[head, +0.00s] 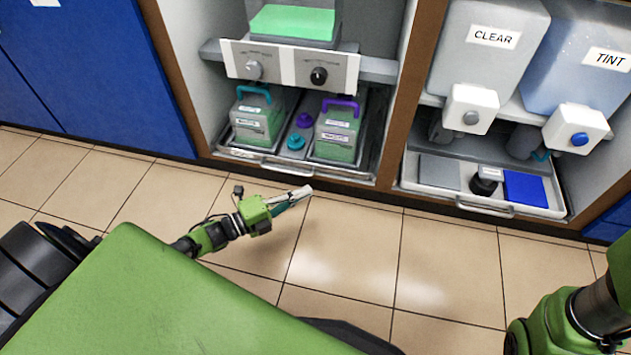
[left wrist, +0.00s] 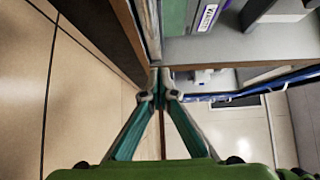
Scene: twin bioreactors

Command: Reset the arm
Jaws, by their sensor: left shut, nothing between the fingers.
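My left arm reaches in from the left in the head view. Its gripper (head: 303,192) is over the tiled floor, in front of the left cabinet bay and apart from the tray there. In the left wrist view the two fingertips (left wrist: 158,97) meet, with nothing between them. My right arm shows at the lower right of the head view, but its gripper is out of the picture.
A pull-out tray (head: 275,168) holds two green-sided containers with teal (head: 257,120) and purple (head: 338,128) handles. A panel with two knobs (head: 290,65) is above. The right bay has CLEAR (head: 480,65) and TINT (head: 570,75) tanks over another tray (head: 480,204). The floor (head: 350,250) is clear.

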